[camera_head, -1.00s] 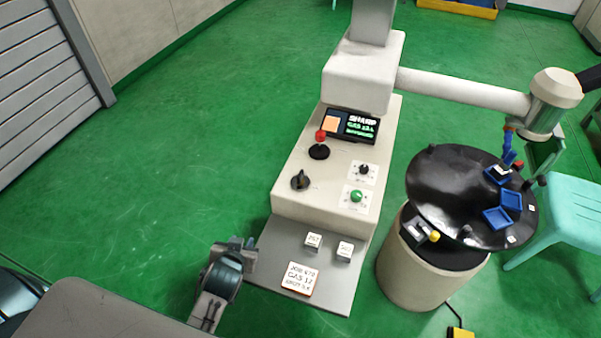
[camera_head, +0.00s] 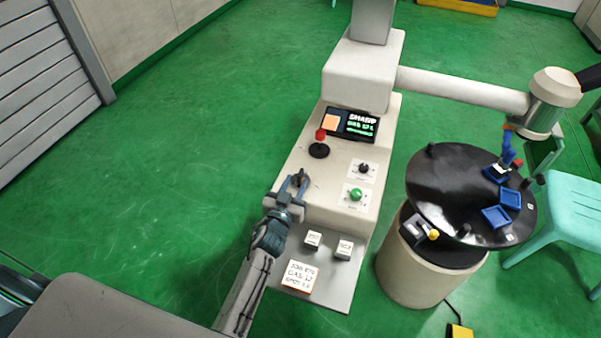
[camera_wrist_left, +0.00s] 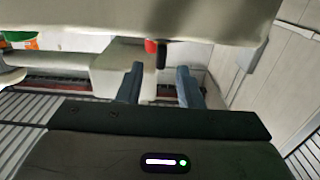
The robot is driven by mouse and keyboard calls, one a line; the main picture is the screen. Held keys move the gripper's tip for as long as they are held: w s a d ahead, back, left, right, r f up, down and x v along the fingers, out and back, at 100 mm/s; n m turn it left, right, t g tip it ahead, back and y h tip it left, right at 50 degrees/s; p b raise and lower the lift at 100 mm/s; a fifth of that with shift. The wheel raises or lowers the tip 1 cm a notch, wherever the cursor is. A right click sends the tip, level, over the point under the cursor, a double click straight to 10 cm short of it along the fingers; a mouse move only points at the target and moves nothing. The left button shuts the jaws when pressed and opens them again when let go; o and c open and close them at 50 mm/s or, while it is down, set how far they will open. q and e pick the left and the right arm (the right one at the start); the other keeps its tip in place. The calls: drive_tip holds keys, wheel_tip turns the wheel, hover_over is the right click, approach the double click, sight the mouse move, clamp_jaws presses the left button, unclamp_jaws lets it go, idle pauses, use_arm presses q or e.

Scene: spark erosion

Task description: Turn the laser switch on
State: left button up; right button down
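The beige console (camera_head: 325,205) carries a black rotary switch (camera_head: 300,177) at its left edge; no readable label tells me that it is the laser switch. My left gripper (camera_head: 293,184) is open at this switch, with a finger on either side. In the left wrist view, the black switch (camera_wrist_left: 161,55) shows between the two finger tips (camera_wrist_left: 160,85), with gaps on both sides. I cannot tell whether anything touches. A small black knob (camera_head: 363,169) and a green knob (camera_head: 356,195) sit on white labels to the right. My right gripper is not in view.
A red-topped lever (camera_head: 320,137) and a lit display (camera_head: 360,123) stand behind the switch. Two white blocks (camera_head: 313,239) (camera_head: 344,248) and a lettered card (camera_head: 299,276) lie on the front shelf. A round black table (camera_head: 440,180) stands at the right.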

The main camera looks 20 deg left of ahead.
sight(298, 178)
use_arm(q)
drive_tip(key=w, duration=0.5)
clamp_jaws()
